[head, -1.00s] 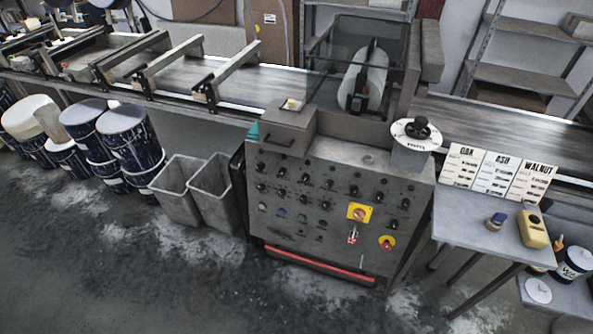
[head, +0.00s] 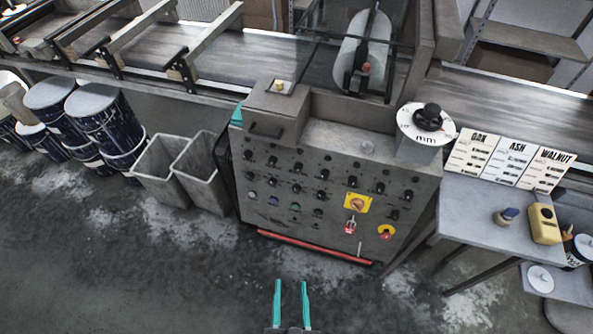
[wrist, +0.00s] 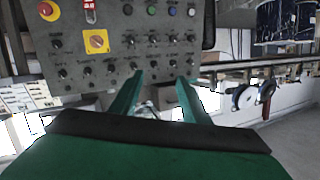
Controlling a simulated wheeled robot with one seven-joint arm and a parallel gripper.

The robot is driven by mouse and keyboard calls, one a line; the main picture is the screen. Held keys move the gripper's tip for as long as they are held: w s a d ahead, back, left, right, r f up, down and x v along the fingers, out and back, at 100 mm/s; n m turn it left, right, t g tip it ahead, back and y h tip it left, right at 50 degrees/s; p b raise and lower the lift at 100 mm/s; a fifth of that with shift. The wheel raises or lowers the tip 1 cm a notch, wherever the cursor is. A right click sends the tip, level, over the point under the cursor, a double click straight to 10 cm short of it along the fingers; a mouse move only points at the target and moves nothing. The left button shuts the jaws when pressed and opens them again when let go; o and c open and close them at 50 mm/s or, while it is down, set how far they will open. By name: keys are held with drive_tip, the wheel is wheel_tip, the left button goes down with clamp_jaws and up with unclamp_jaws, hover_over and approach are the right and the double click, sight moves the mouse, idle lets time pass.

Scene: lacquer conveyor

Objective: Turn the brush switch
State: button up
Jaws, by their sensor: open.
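The grey control panel (head: 325,190) faces me on the front of the machine, with several rows of small black knobs. I cannot tell which knob is the brush switch, as no labels are readable. The panel also carries a yellow plate with an orange rotary switch (head: 357,203), a red-tagged switch (head: 350,227) and a red button on yellow (head: 386,232). My gripper (head: 291,284) is open and empty, with teal fingers, low in front of the panel and apart from it. In the wrist view the panel (wrist: 125,45) appears upside down beyond the fingers (wrist: 160,80).
A dial box (head: 427,122) stands on the machine's right end. A side table (head: 470,215) with wood cards, a yellow device (head: 543,223) and a small jar is at right. Grey bins (head: 165,170) and dark drums (head: 105,120) stand at left. The floor before the panel is clear.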

drive_tip(key=w+f+m+h, duration=0.15)
drive_tip(key=w+m, duration=0.25)
drive_tip(key=w, duration=1.2)
drive_tip(key=m, duration=0.4)
approach(297, 171)
drive_tip(key=shift+h, duration=0.35)
drive_tip(key=x, duration=0.8)
drive_tip(key=shift+w+a+f, duration=0.1)
drive_tip(key=shift+w+a, duration=0.05)
drive_tip(key=shift+w, duration=0.3)
drive_tip(key=c, duration=1.1)
